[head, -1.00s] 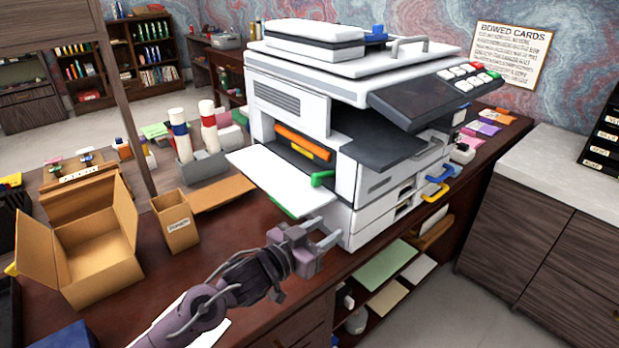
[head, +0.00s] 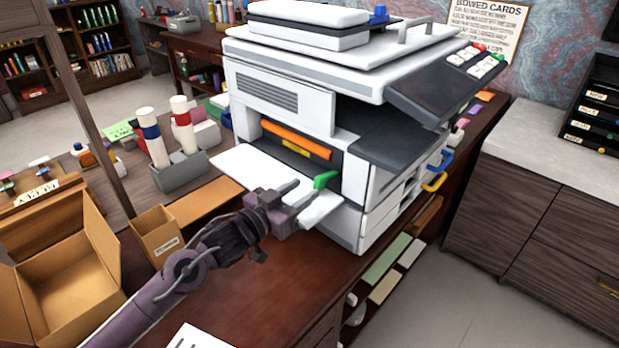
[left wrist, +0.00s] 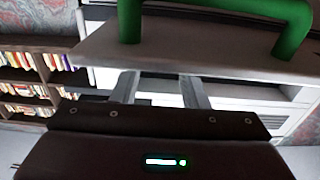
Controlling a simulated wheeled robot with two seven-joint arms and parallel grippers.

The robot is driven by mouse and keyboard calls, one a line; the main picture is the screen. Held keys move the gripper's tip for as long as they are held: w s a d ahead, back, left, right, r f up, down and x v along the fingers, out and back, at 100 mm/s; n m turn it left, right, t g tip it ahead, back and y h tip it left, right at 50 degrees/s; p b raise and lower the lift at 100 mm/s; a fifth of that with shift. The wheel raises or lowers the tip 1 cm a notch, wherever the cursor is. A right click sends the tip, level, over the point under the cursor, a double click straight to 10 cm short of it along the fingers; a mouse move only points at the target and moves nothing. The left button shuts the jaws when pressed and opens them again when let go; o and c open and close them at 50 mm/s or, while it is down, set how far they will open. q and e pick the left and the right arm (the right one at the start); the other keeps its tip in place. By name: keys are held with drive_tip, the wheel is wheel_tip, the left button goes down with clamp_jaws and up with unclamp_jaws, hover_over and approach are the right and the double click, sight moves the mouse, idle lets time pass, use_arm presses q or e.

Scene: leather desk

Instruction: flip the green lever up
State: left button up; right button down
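The green lever (head: 325,180) is a small green piece at the right side of the white copier's (head: 350,160) open front, beside the lowered white tray (head: 255,170). My left gripper (head: 306,190) is in front of the tray's edge, close to the lever in the picture. Its two fingers are apart with nothing between them. In the left wrist view the open fingers (left wrist: 160,92) point at a white panel. A green U-shaped handle (left wrist: 215,18) stands on that panel above the fingers; I cannot tell whether it is the lever. My right gripper is out of view.
An open cardboard box (head: 65,275) and a small labelled carton (head: 157,235) stand to the left. A grey holder (head: 185,170) with white tubes is behind them. The brown desk top (head: 270,290) in front of the copier is mostly clear.

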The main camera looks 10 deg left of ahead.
sight(317, 181)
use_arm(q)
drive_tip(key=x, duration=0.4)
drive_tip(key=shift+r, duration=0.1)
drive_tip(key=shift+w+d+p, duration=0.15)
drive_tip(key=shift+w+p, duration=0.15)
drive_tip(key=shift+w+d, duration=0.1)
drive_tip(key=c, duration=0.5)
clamp_jaws()
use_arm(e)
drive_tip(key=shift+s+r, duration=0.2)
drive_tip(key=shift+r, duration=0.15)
